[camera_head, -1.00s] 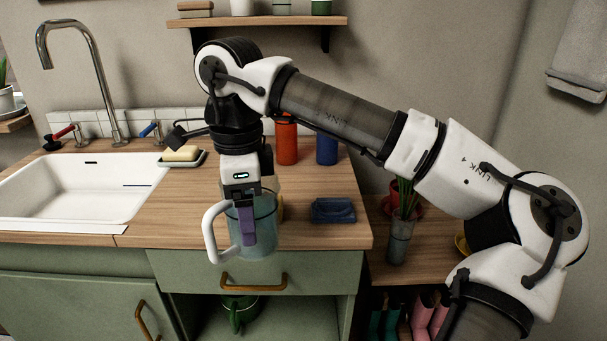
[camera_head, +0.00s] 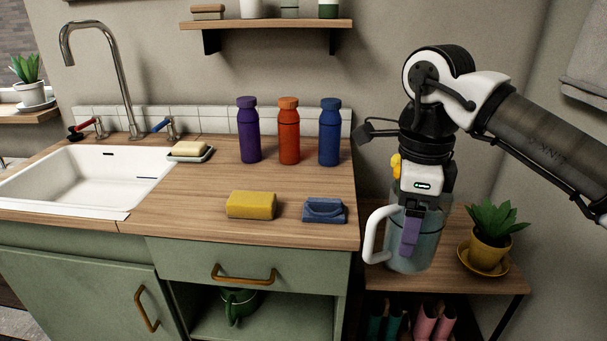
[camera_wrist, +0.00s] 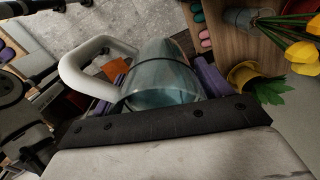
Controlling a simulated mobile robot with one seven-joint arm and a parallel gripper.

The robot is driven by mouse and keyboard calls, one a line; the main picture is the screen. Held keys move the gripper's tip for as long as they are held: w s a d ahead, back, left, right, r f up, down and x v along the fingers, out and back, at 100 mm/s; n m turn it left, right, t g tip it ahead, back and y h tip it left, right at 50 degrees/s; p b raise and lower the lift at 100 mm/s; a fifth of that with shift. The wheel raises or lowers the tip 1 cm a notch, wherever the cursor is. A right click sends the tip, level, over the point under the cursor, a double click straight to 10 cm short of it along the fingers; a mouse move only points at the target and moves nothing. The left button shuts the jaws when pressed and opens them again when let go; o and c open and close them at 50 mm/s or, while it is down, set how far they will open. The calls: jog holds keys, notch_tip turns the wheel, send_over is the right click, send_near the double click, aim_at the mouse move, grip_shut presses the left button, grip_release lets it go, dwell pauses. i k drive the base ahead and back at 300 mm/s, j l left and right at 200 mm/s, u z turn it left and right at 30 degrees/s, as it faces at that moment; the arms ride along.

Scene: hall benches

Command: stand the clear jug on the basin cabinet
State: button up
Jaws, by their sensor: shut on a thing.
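The clear jug (camera_head: 427,252), with its thick white handle to the left, hangs upright in my gripper (camera_head: 411,232). My gripper points down and is shut on it, with purple fingers at the jug. In the wrist view the jug (camera_wrist: 165,75) sits between the purple fingers of my gripper (camera_wrist: 160,92), and bluish clear wall shows. The basin cabinet (camera_head: 190,218) is green with a wooden top and a white sink at its left. The jug is to the right of the cabinet's right edge, in front of or over the low shelf; I cannot tell which.
Purple (camera_head: 249,135), orange (camera_head: 289,135) and blue (camera_head: 329,135) bottles stand behind. A potted plant (camera_head: 487,250) is on the low shelf (camera_head: 510,282). Wood between sink and sponge is clear.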

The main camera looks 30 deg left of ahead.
aim_at(187, 190)
jog(key=j+z, duration=0.1)
jog(key=z, duration=0.2)
jog(key=j+z, duration=0.1)
jog(key=z, duration=0.15)
jog(key=k+j, duration=0.15)
jog(key=j, duration=0.2)
jog(key=k+j, duration=0.15)
jog(key=j, duration=0.2)
jog(key=k+j, duration=0.15)
jog(key=j, duration=0.15)
jog(key=k+j, duration=0.2)
jog(key=j, duration=0.15)
jog(key=k+j, duration=0.15)
jog(key=j, duration=0.2)
